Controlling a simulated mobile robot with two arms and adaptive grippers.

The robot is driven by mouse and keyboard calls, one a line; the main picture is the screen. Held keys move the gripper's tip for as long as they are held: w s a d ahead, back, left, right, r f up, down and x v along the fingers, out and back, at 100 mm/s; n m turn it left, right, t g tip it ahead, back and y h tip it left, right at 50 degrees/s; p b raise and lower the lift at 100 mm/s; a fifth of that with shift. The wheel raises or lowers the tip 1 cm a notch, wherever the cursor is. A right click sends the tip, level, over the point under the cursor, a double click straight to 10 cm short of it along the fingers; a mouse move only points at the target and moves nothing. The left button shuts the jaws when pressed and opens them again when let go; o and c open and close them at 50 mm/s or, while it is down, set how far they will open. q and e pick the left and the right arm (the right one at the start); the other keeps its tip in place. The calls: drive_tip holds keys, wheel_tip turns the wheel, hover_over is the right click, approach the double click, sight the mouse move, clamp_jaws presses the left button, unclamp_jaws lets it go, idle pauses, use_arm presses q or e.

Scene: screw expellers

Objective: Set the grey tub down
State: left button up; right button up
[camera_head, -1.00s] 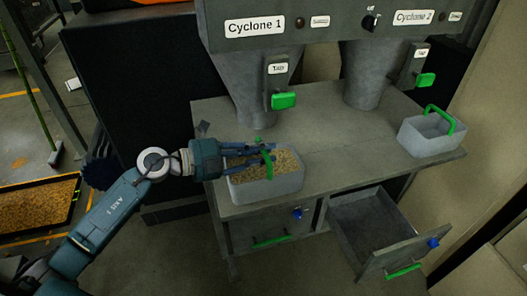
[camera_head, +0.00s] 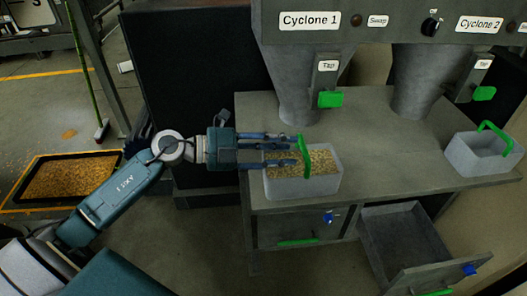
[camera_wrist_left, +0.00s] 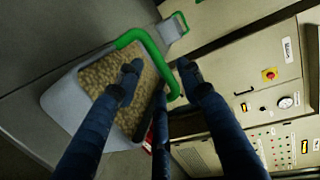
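The grey tub (camera_head: 305,186), full of grain, stands upright on the grey bench (camera_head: 375,148) near its front left edge. Its green handle (camera_head: 306,160) stands up over the grain. My left gripper (camera_head: 294,150) reaches in from the left with its fingers spread over the tub, the tips close beside the handle. In the left wrist view my left gripper (camera_wrist_left: 160,78) is open, with the handle (camera_wrist_left: 157,50) around its fingertips and the tub (camera_wrist_left: 65,103) below. Whether a finger touches the handle is unclear. My right gripper is out of view.
Cyclone 1 (camera_head: 297,85) hangs behind the tub, with a green tap lever (camera_head: 330,99). A second, empty grey tub (camera_head: 468,158) stands at the bench's right end. An open drawer (camera_head: 405,240) juts out below. A grain tray (camera_head: 70,180) lies left on the floor.

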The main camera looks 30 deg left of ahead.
use_arm(q)
drive_tip(key=b+v, duration=0.1)
drive_tip(key=v, duration=0.5)
drive_tip(key=shift+s+a+r, duration=0.15)
drive_tip(key=shift+s+a, duration=0.05)
